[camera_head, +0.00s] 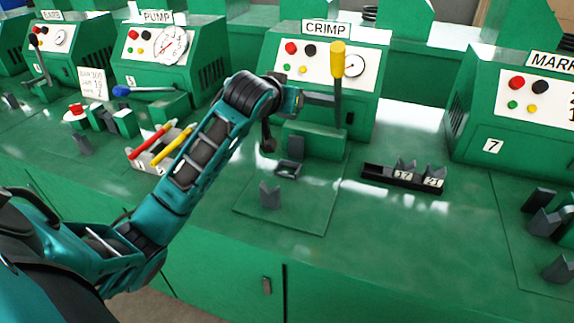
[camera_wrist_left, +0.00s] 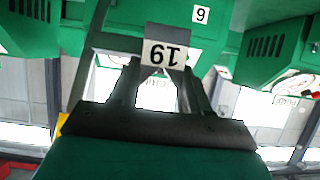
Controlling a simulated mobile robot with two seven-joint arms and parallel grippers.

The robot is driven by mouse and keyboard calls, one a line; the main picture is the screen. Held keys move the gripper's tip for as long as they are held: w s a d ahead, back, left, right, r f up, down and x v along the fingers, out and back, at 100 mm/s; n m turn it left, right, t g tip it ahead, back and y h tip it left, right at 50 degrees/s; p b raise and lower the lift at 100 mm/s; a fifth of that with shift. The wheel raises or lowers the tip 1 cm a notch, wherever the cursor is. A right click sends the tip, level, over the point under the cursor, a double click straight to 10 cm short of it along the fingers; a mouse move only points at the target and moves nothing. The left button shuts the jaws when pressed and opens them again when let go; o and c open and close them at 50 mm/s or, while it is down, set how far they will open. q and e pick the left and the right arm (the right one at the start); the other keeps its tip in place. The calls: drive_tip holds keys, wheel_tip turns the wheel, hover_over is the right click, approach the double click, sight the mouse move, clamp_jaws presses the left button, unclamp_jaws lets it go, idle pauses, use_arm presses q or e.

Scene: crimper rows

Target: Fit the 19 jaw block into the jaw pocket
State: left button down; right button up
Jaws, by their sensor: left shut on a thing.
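The 19 jaw block is a grey block with a white "19" label, upside down in the left wrist view (camera_wrist_left: 165,35). My left gripper (camera_wrist_left: 158,75) is shut on it, between its two dark fingers. In the head view my left gripper (camera_head: 267,132) hangs down in front of the crimp machine (camera_head: 310,55), small and dark, so the block is hard to make out there. A dark open-topped holder, which looks like the jaw pocket (camera_head: 289,169), sits in front of the machine, below and slightly right of the gripper. The held block is apart from it. My right gripper is not in view.
A grey notched block (camera_head: 269,196) stands on the mat (camera_head: 300,213) in front of the pocket. A dark rack (camera_head: 378,171) with labelled notched blocks lies to the right. The yellow-handled lever (camera_head: 338,62) stands upright on the machine. A bin with red and yellow handles (camera_head: 146,155) is at left.

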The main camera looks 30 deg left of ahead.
use_arm(q)
wheel_tip(320, 180, down, 13)
drive_tip(key=shift+r+b, duration=0.15)
drive_tip(key=shift+b, duration=0.9)
wheel_tip(320, 180, down, 4)
drive_tip(key=shift+r+b, duration=0.2)
drive_tip(key=shift+b, duration=0.25)
drive_tip(key=shift+f, duration=0.2)
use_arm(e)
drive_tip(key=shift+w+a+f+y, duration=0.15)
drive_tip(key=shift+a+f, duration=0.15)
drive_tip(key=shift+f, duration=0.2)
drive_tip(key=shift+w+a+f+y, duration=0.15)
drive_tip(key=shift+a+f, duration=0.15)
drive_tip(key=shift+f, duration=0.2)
use_arm(q)
drive_tip(key=shift+f, duration=0.1)
drive_tip(key=c, duration=0.5)
unclamp_jaws()
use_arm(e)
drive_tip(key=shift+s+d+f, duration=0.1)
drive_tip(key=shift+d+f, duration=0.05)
